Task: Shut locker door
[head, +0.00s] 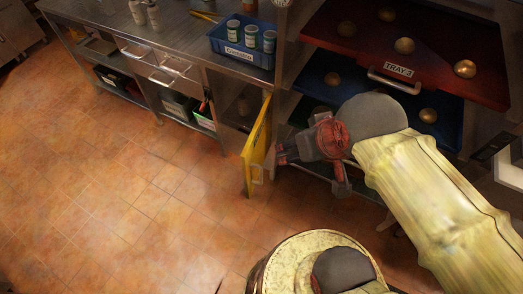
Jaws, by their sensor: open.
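The yellow locker door (257,148) stands swung open from the steel counter unit, seen nearly edge-on in the middle of the head view. A pale handle shows low on its right side. The dark locker opening (236,104) is to the left of the door, under the counter. My gripper (279,155) is open, just right of the door near its handle, with its fingers pointing left toward it. I cannot tell whether the fingers touch the door or handle.
A rack at the right holds a red tray (335,48) labelled TRAY-3 and a blue tray (308,82), both with round items, close above my arm. A blue bin (231,53) of cans sits on the steel counter (190,40). The tiled floor (110,190) at left is clear.

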